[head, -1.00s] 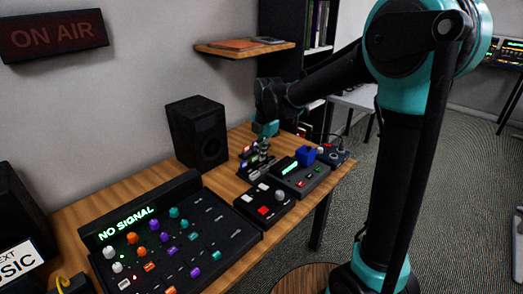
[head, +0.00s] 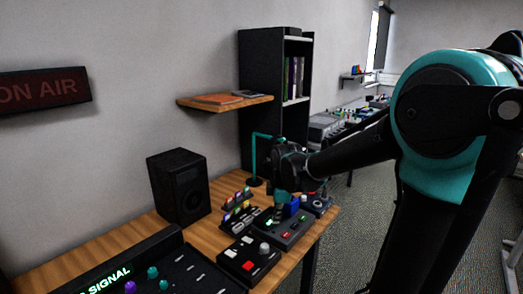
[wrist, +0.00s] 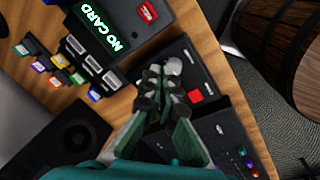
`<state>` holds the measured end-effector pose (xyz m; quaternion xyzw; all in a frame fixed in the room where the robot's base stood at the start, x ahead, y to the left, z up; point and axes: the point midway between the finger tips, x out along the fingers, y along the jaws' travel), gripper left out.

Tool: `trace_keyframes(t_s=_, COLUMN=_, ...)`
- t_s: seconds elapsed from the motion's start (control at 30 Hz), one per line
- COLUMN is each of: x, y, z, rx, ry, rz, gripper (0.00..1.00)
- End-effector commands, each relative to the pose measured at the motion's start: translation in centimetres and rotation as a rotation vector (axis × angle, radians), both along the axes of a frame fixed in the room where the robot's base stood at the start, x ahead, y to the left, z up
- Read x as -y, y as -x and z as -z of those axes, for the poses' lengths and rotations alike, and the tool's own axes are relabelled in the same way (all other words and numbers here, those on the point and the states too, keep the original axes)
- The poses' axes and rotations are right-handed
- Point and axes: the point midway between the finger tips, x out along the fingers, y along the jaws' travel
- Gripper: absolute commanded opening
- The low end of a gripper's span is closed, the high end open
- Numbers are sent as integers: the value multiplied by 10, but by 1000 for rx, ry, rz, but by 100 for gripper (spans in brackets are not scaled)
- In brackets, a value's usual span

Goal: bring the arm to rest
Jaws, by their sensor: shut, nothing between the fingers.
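My gripper (head: 281,208) hangs from my outstretched arm over the far part of the wooden desk (head: 240,216), in front of the card device (head: 287,229) in the head view. Its fingers are partly hidden there. In the wrist view my gripper (wrist: 153,75) has its fingertips together with nothing between them. Below it is a black box (wrist: 213,83) with a white knob and a red button. The gap between fingertips and box is hard to judge.
A black speaker (head: 180,187) and a rack of coloured cards (head: 238,203) stand close by. A blue block (head: 291,207) is beside my gripper. A mixer (head: 150,270) sits at the front left. A wall shelf (head: 226,102) is above. A wooden barrel (wrist: 285,45) stands off the desk.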

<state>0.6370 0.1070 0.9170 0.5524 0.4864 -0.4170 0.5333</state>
Motion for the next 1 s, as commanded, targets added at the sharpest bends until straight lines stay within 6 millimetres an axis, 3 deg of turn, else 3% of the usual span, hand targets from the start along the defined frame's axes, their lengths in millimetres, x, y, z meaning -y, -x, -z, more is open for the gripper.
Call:
trace_keyframes(t_s=0.03, x=21, y=13, z=7, rx=5, ry=-23, rz=142, gripper=0)
trace_keyframes(t_s=0.2, x=74, y=55, z=32, rx=25, ry=-119, rz=638, gripper=0)
trace_keyframes(t_s=0.4, x=121, y=108, z=63, rx=51, ry=-251, rz=1174, gripper=0)
trace_keyframes(t_s=0.5, x=135, y=128, z=75, rx=60, ry=-307, rz=1369, gripper=0)
trace_keyframes(t_s=0.7, x=147, y=147, z=87, rx=70, ry=-368, rz=1561, gripper=0)
trace_keyframes(t_s=1.0, x=147, y=148, z=88, rx=69, ry=-374, rz=1575, gripper=0)
